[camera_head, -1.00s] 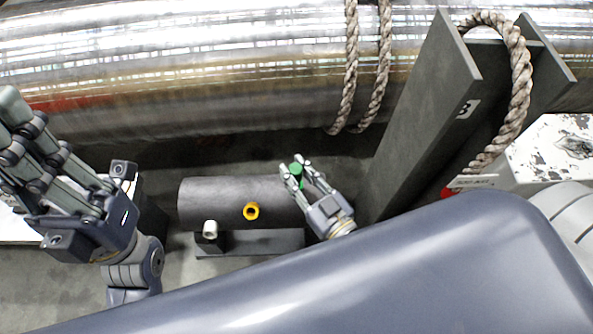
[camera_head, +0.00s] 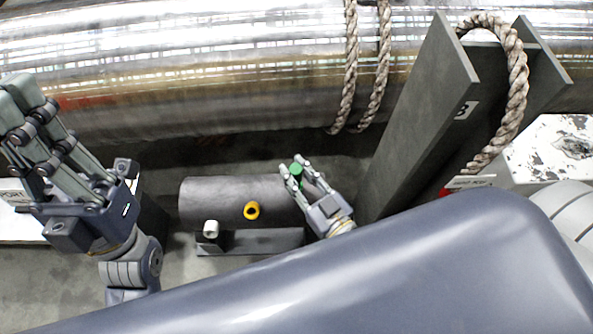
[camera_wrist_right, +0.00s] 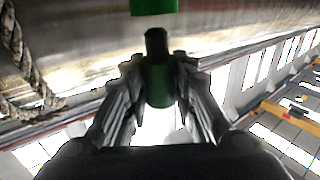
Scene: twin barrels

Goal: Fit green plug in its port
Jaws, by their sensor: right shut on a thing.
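In the head view my right gripper (camera_head: 296,166) stands at the right end of a dark grey barrel (camera_head: 225,200), with green (camera_head: 296,171) showing between its fingers. In the right wrist view the gripper (camera_wrist_right: 160,90) is shut on the green plug (camera_wrist_right: 158,86), whose dark tip (camera_wrist_right: 156,42) points up in the picture. A separate green piece (camera_wrist_right: 154,6), perhaps the port, is cut off by the top edge just beyond the tip. A small gap shows between them. My left gripper (camera_head: 30,105) is at the left, away from the barrel; its jaw opening is unclear.
A yellow ring port (camera_head: 251,211) and a whitish port (camera_head: 211,229) are on the barrel's near side. A large shiny cylinder (camera_head: 200,80) lies behind. A dark upright stand (camera_head: 420,120) with thick rope (camera_head: 515,90) rises to the right of the gripper.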

